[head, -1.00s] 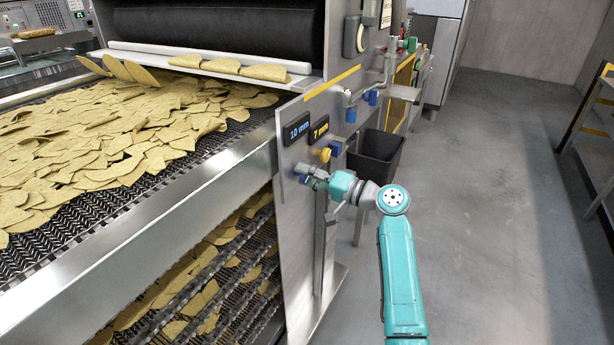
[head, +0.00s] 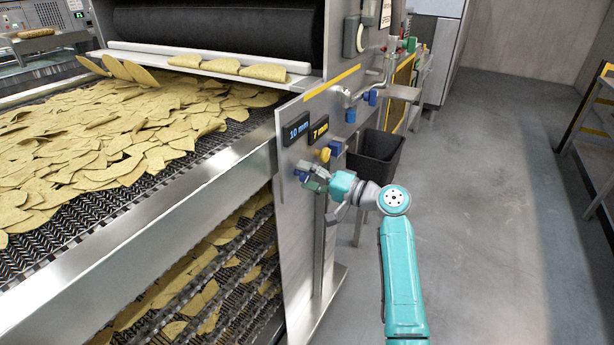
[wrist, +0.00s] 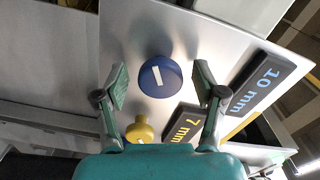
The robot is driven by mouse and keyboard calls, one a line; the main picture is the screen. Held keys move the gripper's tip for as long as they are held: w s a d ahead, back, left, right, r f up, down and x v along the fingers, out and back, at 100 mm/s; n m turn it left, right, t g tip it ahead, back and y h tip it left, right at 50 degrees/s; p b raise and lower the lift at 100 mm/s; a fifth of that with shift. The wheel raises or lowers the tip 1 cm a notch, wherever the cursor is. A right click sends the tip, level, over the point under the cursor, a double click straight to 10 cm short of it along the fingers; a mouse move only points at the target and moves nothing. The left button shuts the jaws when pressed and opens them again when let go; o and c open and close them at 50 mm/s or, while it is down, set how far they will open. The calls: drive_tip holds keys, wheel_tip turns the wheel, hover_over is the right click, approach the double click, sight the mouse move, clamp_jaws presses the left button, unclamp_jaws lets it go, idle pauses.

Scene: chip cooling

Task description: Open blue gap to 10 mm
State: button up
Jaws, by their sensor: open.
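The blue knob (wrist: 160,76), round with a white mark line, is on the steel side panel. It shows only partly in the head view (head: 303,178). The blue display (head: 297,130) reads 10 mm; it also shows in the wrist view (wrist: 262,85). My gripper (wrist: 160,84) is open, its two fingers apart on either side of the blue knob in the wrist picture, with clear gaps. I cannot tell whether the tips reach around it or stop short. In the head view my gripper (head: 312,178) is at the panel, below the displays.
A yellow knob (wrist: 139,129) sits close beside one finger; its display (head: 319,129) reads 7 mm. Blue-handled valves (head: 351,115) and pipes are farther back on the panel. A dark bin (head: 374,158) stands behind my arm. Open floor lies to the right.

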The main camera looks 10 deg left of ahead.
drive_tip(key=v, duration=1.1)
drive_tip(key=shift+s+d, duration=0.15)
drive_tip(key=shift+d, duration=0.25)
